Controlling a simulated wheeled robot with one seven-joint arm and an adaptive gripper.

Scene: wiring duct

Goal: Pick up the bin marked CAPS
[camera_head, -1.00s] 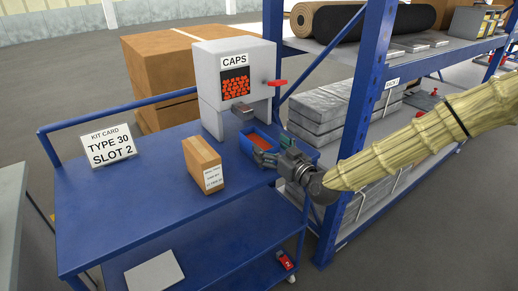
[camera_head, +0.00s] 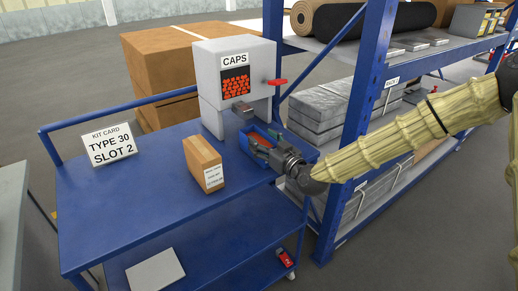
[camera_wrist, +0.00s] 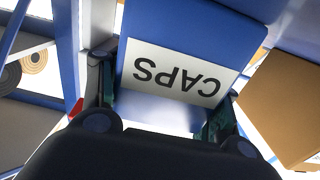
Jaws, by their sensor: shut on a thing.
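The blue bin (camera_head: 245,143) holds red-orange caps and stands at the right side of the blue cart top, below the spout of the grey CAPS dispenser (camera_head: 212,88). In the wrist view the bin (camera_wrist: 190,28) fills the upper middle, its white CAPS label upside down. My gripper (camera_head: 266,146) is shut on the bin, with one finger on each side of the label in the wrist view (camera_wrist: 163,105). My gripper and wrist hide the bin's near right part in the head view. I cannot tell whether its base touches the cart.
A small brown carton (camera_head: 203,163) stands on the cart just left of the bin. A blue rack post (camera_head: 352,130) rises close on the right. The cart's left half is mostly clear.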

